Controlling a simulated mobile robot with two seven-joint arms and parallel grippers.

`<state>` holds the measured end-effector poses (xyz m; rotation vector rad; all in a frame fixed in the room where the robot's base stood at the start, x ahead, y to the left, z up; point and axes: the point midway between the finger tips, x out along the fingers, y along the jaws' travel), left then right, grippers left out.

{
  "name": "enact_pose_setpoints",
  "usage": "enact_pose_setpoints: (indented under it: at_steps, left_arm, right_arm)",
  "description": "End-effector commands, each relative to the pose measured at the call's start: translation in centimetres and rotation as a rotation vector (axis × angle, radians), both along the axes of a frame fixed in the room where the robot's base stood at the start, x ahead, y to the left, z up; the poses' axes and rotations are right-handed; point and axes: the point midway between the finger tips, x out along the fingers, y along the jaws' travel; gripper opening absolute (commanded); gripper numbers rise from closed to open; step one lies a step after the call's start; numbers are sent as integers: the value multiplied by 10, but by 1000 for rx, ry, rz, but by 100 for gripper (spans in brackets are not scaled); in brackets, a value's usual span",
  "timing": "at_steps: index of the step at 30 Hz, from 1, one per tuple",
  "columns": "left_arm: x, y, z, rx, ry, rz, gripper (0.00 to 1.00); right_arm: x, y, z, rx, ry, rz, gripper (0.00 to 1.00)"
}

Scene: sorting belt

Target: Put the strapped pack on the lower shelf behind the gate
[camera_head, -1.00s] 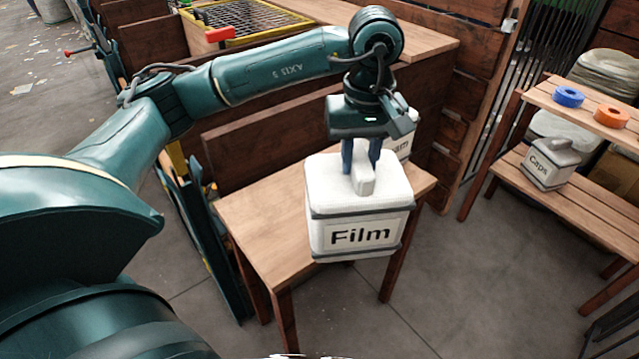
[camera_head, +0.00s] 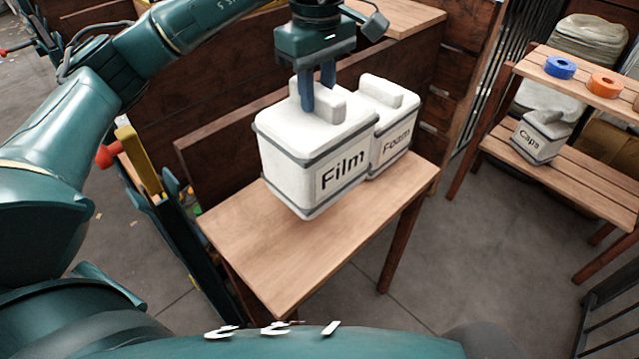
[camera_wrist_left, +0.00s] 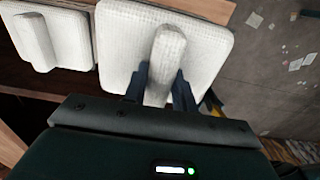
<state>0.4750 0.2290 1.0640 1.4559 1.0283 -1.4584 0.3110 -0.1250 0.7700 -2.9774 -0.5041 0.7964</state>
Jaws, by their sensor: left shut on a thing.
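A white pack marked Film (camera_head: 285,150), with grey straps around it, hangs slightly tilted over the small wooden table (camera_head: 290,255). It also shows from above in the left wrist view (camera_wrist_left: 122,50). My left gripper (camera_head: 318,98) is shut on its top handle. I cannot tell whether the pack's base touches the table. A similar strapped pack marked Foam (camera_head: 397,138) stands close behind it, partly hidden. The lower shelf (camera_head: 590,185) of the wooden rack holds a pack marked Caps (camera_head: 538,138). My right gripper is out of view.
The upper shelf (camera_head: 625,100) holds a blue ring (camera_head: 560,67) and an orange ring (camera_head: 605,85). Dark barred panels stand left of the rack (camera_head: 497,75) and at the lower right (camera_head: 612,312). The lower shelf's front right is bare.

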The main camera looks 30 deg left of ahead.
Motion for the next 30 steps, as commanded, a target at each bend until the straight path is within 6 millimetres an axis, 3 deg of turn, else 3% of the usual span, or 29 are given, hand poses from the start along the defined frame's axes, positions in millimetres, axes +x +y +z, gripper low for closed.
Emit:
enact_pose_setpoints:
  at_steps: [10, 17, 24, 30]
  left_arm:
    - [0, 0, -49, -1, 0, 7, 0]
    - [1, 0, -65, -2, -2, 7, 0]
    - [0, 0, -95, -2, -2, 7, 0]
    - [1, 0, -97, -2, -5, 6, 0]
  right_arm:
    - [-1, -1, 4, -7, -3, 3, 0]
    - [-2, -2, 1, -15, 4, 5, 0]
    - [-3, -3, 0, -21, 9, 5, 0]
    - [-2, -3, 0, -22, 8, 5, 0]
